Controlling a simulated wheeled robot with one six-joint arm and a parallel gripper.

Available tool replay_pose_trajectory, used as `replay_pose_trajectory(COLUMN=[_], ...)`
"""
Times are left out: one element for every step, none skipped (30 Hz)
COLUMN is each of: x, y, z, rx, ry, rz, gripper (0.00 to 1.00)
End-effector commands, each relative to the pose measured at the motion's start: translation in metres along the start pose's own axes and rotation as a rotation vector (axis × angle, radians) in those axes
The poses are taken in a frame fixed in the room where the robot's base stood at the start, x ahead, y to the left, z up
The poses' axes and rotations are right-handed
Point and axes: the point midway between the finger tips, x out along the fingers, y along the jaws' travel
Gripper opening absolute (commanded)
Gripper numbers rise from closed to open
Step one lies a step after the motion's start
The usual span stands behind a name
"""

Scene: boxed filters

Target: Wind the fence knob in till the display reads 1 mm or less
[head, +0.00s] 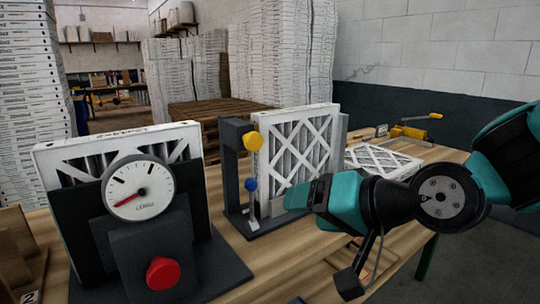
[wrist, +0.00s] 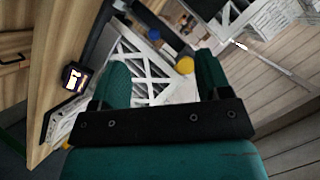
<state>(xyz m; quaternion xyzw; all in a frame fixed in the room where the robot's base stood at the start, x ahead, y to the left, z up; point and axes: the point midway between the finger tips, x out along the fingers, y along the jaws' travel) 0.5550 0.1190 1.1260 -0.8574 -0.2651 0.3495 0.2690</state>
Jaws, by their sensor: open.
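My gripper (head: 318,192) is at right of centre in the head view, in front of the middle stand and apart from its knobs. Its two teal fingers are spread and empty in the wrist view (wrist: 162,72). The dark middle stand (head: 232,160) holds an upright pleated filter (head: 299,145), with a yellow knob (head: 252,141) above a blue knob (head: 251,184). A yellow knob (wrist: 185,65) and a blue knob (wrist: 154,34) show in the wrist view. A small lit display (wrist: 75,78) is at left there; its reading is not legible. I cannot tell which knob is the fence knob.
A dial gauge (head: 138,188) and red knob (head: 162,273) are on a black stand at left. Another filter (head: 382,160) lies flat behind my gripper. A yellow device (head: 408,132) is at the back of the wooden bench (head: 232,232). Bare bench lies between the stands.

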Motion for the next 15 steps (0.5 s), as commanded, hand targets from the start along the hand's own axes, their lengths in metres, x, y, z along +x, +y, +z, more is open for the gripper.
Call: replay_pose_trajectory(x=[-0.012,-0.019,-0.030,-0.038,-0.047,-0.060,-0.069,-0.078,-0.089,-0.097,-0.104,-0.112,-0.117,-0.121,-0.126], y=[0.001,0.003,0.006,0.009,0.011,0.015,0.017,0.019,0.022,0.023,0.025,0.027,0.028,0.029,0.029], z=[0.012,0.022,0.035,0.044,0.053,0.063,0.070,0.077,0.085,0.090,0.095,0.100,0.103,0.105,0.108], rx=[-0.059,-0.097,-0.147,-0.183,-0.217,-0.259,-0.289,-0.317,-0.350,-0.371,-0.389,-0.410,-0.422,-0.432,-0.441], ry=[-0.091,-0.153,-0.237,-0.299,-0.361,-0.438,-0.493,-0.545,-0.609,-0.653,-0.691,-0.735,-0.763,-0.786,-0.809], rz=[0.038,0.061,0.088,0.107,0.124,0.144,0.156,0.167,0.178,0.185,0.190,0.195,0.199,0.201,0.203], gripper=[0.70,0.70,0.70,0.70,0.70,0.70,0.70,0.70,0.70,0.70,0.70,0.70,0.70,0.70,0.70])
